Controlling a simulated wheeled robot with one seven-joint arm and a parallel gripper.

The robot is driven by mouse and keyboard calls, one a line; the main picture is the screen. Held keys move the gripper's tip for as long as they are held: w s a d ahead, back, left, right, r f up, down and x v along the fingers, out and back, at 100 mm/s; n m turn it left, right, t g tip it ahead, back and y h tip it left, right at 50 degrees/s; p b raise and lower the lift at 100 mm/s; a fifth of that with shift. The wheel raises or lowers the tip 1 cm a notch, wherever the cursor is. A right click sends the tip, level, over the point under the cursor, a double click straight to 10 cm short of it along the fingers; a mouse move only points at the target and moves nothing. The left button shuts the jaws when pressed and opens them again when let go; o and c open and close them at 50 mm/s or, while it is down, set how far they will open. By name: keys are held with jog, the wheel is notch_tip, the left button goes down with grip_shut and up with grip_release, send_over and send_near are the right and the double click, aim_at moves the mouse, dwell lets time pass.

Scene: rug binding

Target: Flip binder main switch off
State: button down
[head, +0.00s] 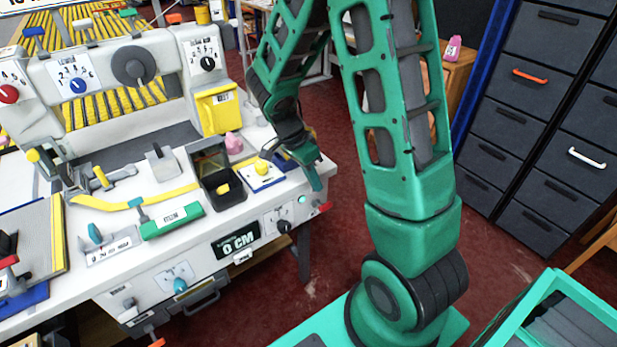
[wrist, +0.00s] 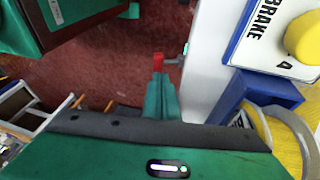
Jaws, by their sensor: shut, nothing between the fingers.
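A red-tipped lever (head: 325,207) sticks out at the right end of the binder's white bench. In the wrist view the red tip (wrist: 158,61) is on a short metal stem from the bench side. No label on it is readable, so I cannot tell for sure that it is the main switch. My gripper (head: 317,186) is shut and empty, pointing down just above the lever in the head view. In the wrist view my fingertips (wrist: 160,80) are right by the red tip; I cannot tell whether they touch.
A panel with a black knob (head: 283,226) and a teal button (head: 303,199) are on the bench front. A blue-edged BRAKE plate with a yellow knob (head: 262,167) is close by on the bench top. Red floor (head: 325,255) is open right of the bench.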

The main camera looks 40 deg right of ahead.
aim_at(321, 205)
jog(key=x, duration=0.5)
jog(key=shift+d+f, duration=0.1)
jog(key=shift+f, duration=0.25)
